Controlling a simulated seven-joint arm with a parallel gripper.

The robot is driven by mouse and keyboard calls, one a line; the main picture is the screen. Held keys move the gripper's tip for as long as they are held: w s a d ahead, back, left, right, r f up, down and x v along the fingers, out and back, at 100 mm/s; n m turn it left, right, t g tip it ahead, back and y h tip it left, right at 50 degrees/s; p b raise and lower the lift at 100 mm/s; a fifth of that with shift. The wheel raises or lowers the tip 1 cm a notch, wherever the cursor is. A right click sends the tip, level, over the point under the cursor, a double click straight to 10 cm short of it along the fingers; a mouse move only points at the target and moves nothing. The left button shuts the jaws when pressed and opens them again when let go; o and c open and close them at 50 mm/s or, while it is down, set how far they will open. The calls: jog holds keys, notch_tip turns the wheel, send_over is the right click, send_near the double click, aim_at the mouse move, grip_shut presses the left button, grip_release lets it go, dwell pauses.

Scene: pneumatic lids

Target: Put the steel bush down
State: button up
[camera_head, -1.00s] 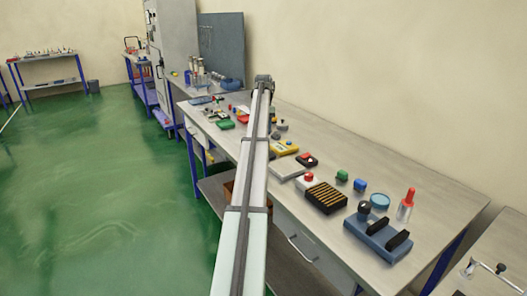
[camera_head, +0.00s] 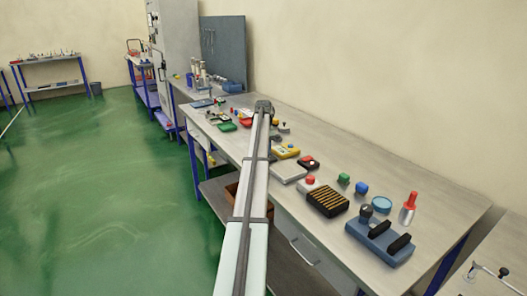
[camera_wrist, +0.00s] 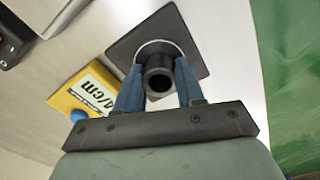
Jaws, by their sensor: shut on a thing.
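The steel bush (camera_wrist: 158,77) is a short dark grey hollow cylinder, seen end-on in the wrist view. My gripper (camera_wrist: 158,84) has its two blue fingers closed on the bush from both sides. Beyond the bush lies a dark square plate (camera_wrist: 190,65) with a pale ring (camera_wrist: 158,46) on it. The bush overlaps the plate and ring in this view, and I cannot tell whether it touches them. In the head view my gripper (camera_head: 264,106) is at the far end of my arm, over the bench; the bush cannot be made out there.
A yellow box with a label (camera_wrist: 82,95) lies left of the plate in the wrist view. The grey workbench (camera_head: 440,190) carries a black ribbed block (camera_head: 327,198), a blue fixture (camera_head: 380,240) and several small parts. Green floor lies beyond the bench edge.

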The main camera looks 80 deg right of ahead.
jog(key=shift+f, duration=0.15)
jog(key=o, duration=1.1)
jog(key=shift+o, duration=0.2)
notch_tip(320, 180, up, 12)
jog(key=shift+r, duration=0.2)
